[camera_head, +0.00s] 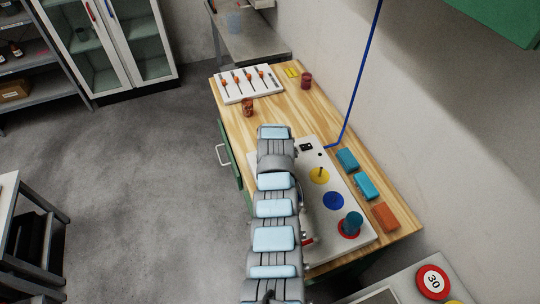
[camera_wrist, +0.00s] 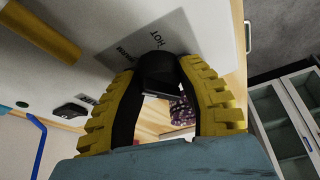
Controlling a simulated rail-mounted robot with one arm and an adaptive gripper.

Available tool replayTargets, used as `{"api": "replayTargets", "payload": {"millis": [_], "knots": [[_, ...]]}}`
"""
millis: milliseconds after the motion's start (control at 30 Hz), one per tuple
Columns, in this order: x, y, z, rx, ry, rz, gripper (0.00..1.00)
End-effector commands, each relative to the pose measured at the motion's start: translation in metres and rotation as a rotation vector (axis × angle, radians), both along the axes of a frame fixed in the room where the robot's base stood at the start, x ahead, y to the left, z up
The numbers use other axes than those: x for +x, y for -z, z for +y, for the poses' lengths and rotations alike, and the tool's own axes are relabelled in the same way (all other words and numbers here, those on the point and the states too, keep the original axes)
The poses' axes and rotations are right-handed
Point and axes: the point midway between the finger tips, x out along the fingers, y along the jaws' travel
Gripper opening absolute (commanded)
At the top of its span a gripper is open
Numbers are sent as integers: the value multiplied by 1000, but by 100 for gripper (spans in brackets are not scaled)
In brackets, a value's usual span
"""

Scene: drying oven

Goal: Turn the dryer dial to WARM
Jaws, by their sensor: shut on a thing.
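In the wrist view my gripper (camera_wrist: 160,66) has yellow ribbed fingers with black inner pads. It is shut on the black dial (camera_wrist: 159,72), which sits on the white panel (camera_wrist: 75,75) of the dryer. A grey label plate (camera_wrist: 205,28) lies behind the dial. In the head view my arm hides the dial and my gripper, and the white panel (camera_head: 350,243) shows to the right of my arm.
A blue cable (camera_head: 346,125) rises nearby. A white rack (camera_head: 249,96) and two cups stand farther back.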

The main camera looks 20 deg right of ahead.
Motion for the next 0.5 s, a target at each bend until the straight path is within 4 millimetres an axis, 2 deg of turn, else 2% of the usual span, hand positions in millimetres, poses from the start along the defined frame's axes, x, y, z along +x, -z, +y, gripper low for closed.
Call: {"api": "replayTargets", "payload": {"millis": [433,467,500], "knots": [[-1,2,0,1,9,2,2],[-1,2,0,1,9,2,44],[-1,2,0,1,9,2,55]]}}
